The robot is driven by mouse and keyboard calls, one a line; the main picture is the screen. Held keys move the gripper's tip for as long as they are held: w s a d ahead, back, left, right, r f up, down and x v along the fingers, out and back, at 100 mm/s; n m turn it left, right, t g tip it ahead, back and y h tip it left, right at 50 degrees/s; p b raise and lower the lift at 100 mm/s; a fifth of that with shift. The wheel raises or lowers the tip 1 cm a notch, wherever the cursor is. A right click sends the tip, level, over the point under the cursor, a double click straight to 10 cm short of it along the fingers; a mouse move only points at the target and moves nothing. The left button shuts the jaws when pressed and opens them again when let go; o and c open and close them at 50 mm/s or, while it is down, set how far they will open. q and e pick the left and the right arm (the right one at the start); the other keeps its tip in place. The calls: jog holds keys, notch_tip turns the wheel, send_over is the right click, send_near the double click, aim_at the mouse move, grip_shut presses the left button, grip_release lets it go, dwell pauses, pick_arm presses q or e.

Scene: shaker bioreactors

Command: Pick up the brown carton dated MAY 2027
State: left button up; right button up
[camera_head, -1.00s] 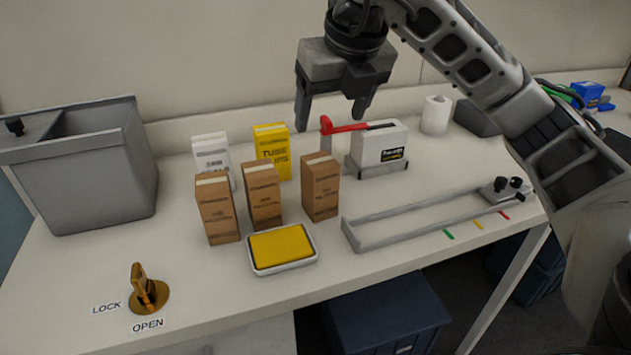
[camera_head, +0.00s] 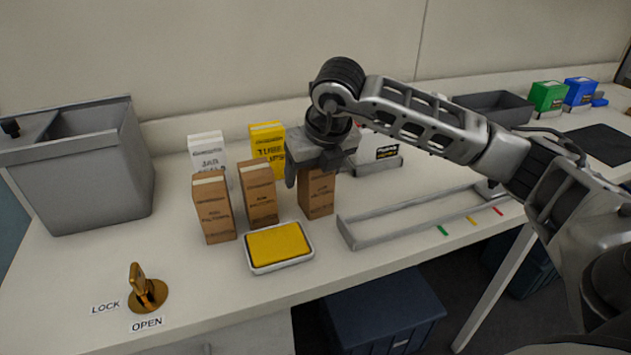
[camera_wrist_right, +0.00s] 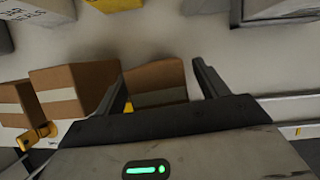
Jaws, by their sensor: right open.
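Three brown cartons stand upright on the bench: a left one (camera_head: 213,208), a middle one (camera_head: 258,195) and a right one (camera_head: 317,195). Their print is too small to read, so I cannot tell which is dated MAY 2027. My right gripper (camera_head: 311,172) is open at the top of the right carton and hides part of it. In the right wrist view that carton (camera_wrist_right: 155,82) shows between the spread fingers of my right gripper (camera_wrist_right: 160,76). The middle carton (camera_wrist_right: 75,88) and left carton (camera_wrist_right: 14,103) show left of the fingers. My left gripper is out of view.
A white box (camera_head: 207,152) and a yellow box (camera_head: 266,138) stand behind the cartons. A yellow-filled tray (camera_head: 277,246) lies in front. A grey bin (camera_head: 85,180) is left, a brass lock knob (camera_head: 147,292) front left, and a long grey rail frame (camera_head: 415,220) right.

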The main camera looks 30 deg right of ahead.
jog(key=shift+w+f, duration=0.1)
jog(key=shift+f, duration=0.1)
jog(key=c, duration=1.1)
jog(key=shift+c, duration=0.2)
jog(key=shift+r, duration=0.1)
